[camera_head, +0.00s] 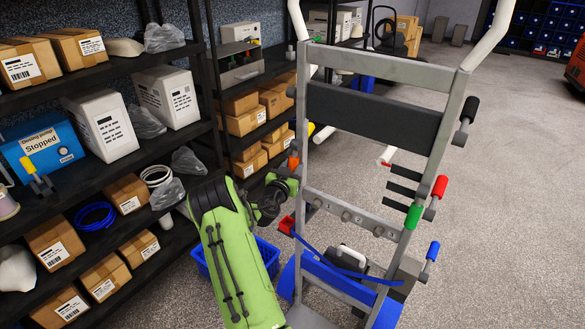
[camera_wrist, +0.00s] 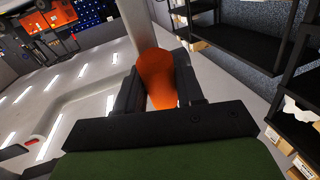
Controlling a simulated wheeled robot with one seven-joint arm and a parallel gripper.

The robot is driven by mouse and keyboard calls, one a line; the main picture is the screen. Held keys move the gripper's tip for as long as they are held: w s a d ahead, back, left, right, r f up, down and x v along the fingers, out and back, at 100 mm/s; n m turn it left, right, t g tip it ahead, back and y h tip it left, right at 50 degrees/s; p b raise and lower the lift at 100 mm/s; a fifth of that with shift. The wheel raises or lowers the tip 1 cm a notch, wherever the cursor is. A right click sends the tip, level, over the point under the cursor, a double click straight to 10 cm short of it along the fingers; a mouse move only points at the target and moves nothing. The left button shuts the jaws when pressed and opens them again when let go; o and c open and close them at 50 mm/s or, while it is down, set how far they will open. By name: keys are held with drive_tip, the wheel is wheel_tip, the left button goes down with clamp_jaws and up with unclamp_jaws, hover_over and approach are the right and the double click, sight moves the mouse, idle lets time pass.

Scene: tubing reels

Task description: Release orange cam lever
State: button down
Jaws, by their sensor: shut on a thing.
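The orange cam lever (camera_head: 293,160) sticks up at the left upright of the grey hand-truck frame (camera_head: 302,110). My gripper (camera_head: 288,176) is at the end of my green arm, at that upright. In the wrist view the lever's orange grip (camera_wrist: 158,72) lies between the two dark fingers of my gripper (camera_wrist: 157,88), which are shut on it. The lever's pivot is hidden. A black-gripped lever (camera_head: 467,112), a red one (camera_head: 440,187), a green one (camera_head: 413,216) and a blue one (camera_head: 432,252) sit along the right upright.
Black shelving (camera_head: 195,50) with boxes and devices stands close on the left. A blue crate (camera_head: 268,255) lies low behind my arm. A blue strap (camera_head: 340,270) with a red buckle (camera_head: 287,225) crosses the frame's lower part. The floor at right is clear.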

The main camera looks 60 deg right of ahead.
sight(289, 165)
drive_tip(key=a+y+p, duration=0.1)
drive_tip(key=p, duration=0.1)
drive_tip(key=a+r+y+p, duration=0.1)
drive_tip(key=y+p, duration=0.1)
drive_tip(key=a+r+m+y+p, duration=0.1)
drive_tip(key=y+p, duration=0.1)
drive_tip(key=shift+w+r, duration=0.25)
drive_tip(key=shift+w+a+r+m+y+p, duration=0.15)
drive_tip(key=shift+a+r+y+p, duration=0.35)
drive_tip(key=shift+y+p, duration=0.55)
drive_tip(key=shift+a+r+m+y+p, duration=0.35)
drive_tip(key=shift+y+p, duration=0.4)
drive_tip(key=shift+y, duration=0.5)
drive_tip(key=shift+r, duration=0.1)
drive_tip(key=c, duration=0.8)
unclamp_jaws()
drive_tip(key=v, duration=1.5)
drive_tip(key=shift+a+r+b, duration=0.2)
drive_tip(key=shift+r+b, duration=0.1)
drive_tip(key=shift+b, duration=0.05)
